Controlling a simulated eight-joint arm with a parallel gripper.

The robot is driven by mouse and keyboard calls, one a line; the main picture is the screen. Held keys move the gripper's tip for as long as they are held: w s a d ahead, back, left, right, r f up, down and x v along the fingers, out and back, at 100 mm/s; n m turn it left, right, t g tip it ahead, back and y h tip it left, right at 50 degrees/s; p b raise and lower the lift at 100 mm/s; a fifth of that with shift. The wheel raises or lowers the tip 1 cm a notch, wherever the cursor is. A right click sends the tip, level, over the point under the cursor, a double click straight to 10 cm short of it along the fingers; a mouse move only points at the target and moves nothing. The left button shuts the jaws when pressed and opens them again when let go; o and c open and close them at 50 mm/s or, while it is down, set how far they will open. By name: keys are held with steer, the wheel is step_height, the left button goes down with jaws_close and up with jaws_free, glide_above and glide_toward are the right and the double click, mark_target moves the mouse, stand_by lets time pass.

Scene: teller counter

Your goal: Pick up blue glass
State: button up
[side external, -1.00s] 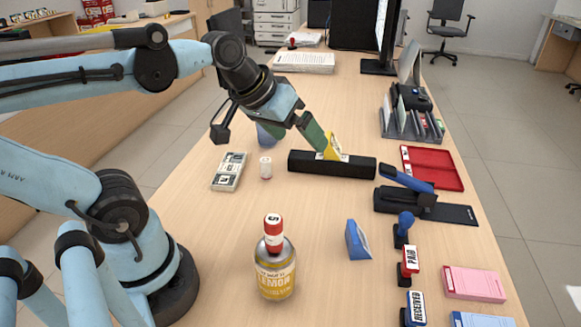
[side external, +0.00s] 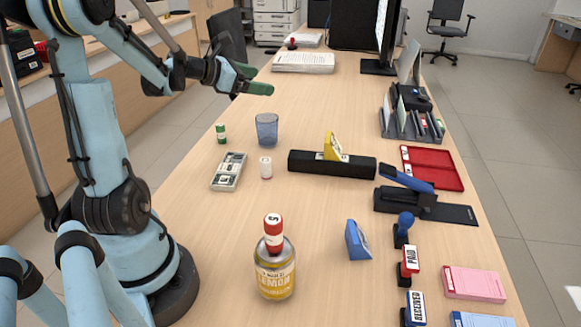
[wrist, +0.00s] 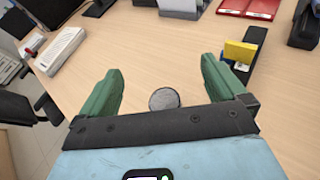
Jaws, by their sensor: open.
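The blue glass (side external: 266,129) stands upright on the wooden counter, left of the long black block, in the side view. My gripper (side external: 259,80) is open and empty, above and behind the glass in that picture, with green fingers apart from it. In the wrist view my gripper (wrist: 161,72) has its two green fingers spread wide. A round grey shape (wrist: 164,99) shows between them. It may be the glass seen from above, but I cannot tell for certain.
A green-capped bottle (side external: 221,133), a white bottle (side external: 266,167) and banknotes (side external: 229,171) stand or lie near the glass. The black block (side external: 310,164) bears a yellow wedge (side external: 333,147). A lemon can (side external: 275,277) is in front.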

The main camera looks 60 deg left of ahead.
mark_target(267, 131)
steer(key=a+f, duration=0.1)
steer(key=f, duration=0.3)
steer(key=a+f+n, duration=0.1)
steer(key=f, duration=0.3)
steer(key=s+f+n, duration=0.1)
steer(key=f, duration=0.3)
steer(key=shift+a+f+t+y, duration=0.2)
steer(key=shift+a+t+y, duration=0.2)
steer(key=shift+x, duration=3.75)
steer(key=shift+s+f, duration=0.1)
steer(key=c, duration=1.1)
